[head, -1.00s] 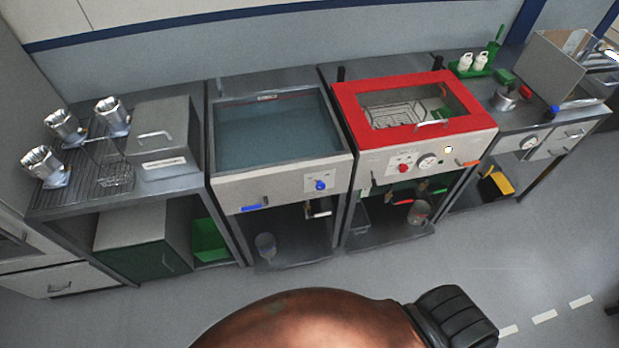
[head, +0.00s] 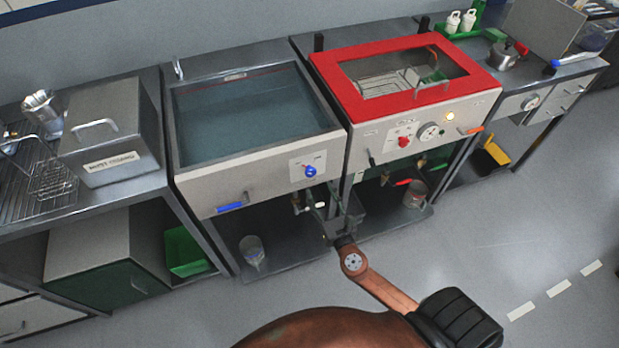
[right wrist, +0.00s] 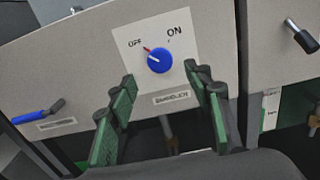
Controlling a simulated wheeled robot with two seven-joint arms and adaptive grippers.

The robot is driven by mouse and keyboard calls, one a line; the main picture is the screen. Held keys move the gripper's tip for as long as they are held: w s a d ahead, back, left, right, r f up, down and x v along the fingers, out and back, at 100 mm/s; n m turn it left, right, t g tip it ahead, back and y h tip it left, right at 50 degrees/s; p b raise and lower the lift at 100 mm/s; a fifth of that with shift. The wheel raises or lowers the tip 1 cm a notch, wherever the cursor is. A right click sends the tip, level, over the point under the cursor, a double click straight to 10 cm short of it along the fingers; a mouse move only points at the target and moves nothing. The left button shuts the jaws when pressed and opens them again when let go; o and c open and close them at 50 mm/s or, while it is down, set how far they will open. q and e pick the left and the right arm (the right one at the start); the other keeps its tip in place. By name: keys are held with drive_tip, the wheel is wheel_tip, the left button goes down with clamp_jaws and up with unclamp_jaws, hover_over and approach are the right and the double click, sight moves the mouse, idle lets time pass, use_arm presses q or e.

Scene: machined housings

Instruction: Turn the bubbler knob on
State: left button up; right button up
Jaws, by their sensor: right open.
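The blue knob (head: 310,171) is on a pale plate on the front panel of the water-filled tank. In the right wrist view the same knob (right wrist: 158,61) has its red pointer toward OFF at upper left; ON is at upper right. The small label (right wrist: 171,98) below it is too blurred to read surely. My right gripper (head: 324,192) is open and empty, just below the knob in the head view. In the right wrist view its green-padded fingers (right wrist: 160,80) stand apart, either side of and below the knob, with no contact seen. My left gripper is out of view.
A blue-handled lever (head: 230,207) sticks out at the panel's lower left. Right of the tank is a red-topped unit (head: 340,84) with a red knob (head: 404,142), gauge and orange lever (head: 470,131). A valve under the tank is near my gripper. The floor in front is clear.

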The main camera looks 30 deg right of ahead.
sight(312, 173)
drive_tip(key=x, duration=0.7)
drive_tip(key=shift+a+r, duration=0.1)
drive_tip(key=shift+r, duration=0.1)
drive_tip(key=shift+w, duration=0.25)
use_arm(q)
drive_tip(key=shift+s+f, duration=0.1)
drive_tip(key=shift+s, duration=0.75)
use_arm(e)
drive_tip(key=c, duration=1.1)
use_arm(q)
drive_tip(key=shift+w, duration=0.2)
